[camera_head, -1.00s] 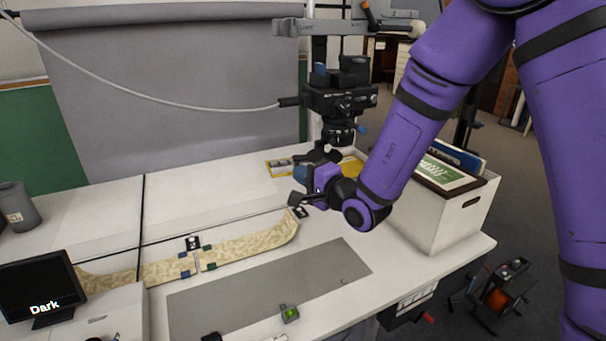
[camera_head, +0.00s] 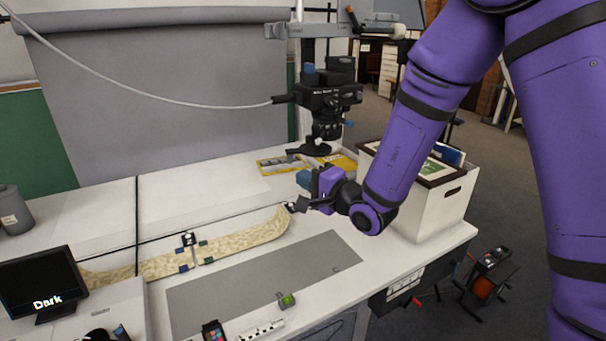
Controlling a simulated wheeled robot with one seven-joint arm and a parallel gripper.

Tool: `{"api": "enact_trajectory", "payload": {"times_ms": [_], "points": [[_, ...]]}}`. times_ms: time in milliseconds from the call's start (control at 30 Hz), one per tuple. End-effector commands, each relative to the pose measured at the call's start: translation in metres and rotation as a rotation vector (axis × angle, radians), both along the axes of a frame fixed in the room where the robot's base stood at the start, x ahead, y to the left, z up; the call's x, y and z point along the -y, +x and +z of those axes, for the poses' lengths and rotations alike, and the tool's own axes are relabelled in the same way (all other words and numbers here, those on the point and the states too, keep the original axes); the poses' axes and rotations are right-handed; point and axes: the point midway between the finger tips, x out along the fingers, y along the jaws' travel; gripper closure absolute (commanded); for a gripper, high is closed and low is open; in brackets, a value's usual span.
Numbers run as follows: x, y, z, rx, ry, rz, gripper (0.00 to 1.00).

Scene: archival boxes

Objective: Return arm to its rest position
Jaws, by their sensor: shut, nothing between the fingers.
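My gripper (camera_head: 297,206) is at the end of my purple arm, above the table near the right end of a long mottled beige strip (camera_head: 245,241). Its fingers look shut, with nothing visible between them. Whether the fingertips touch the strip cannot be told from this view. My arm comes in from the upper right and hides part of the white archival box (camera_head: 436,217) behind it.
A camera on a stand (camera_head: 327,100) rises behind my gripper. A grey mat (camera_head: 262,283) lies on the white table in front. A small monitor reading "Dark" (camera_head: 42,285) is at left. A yellow ruler-like card (camera_head: 281,165) lies behind. The mat's surface is mostly clear.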

Motion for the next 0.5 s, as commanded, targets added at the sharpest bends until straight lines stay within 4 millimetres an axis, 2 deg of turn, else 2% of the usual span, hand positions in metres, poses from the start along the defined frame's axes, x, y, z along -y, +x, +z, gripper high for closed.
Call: {"api": "enact_trajectory", "payload": {"times_ms": [300, 500], "points": [[-0.008, -0.052, 0.001, 0.0, 0.001, 0.003, 1.0], [-0.01, -0.066, 0.002, 0.002, 0.003, 0.007, 1.0]]}}
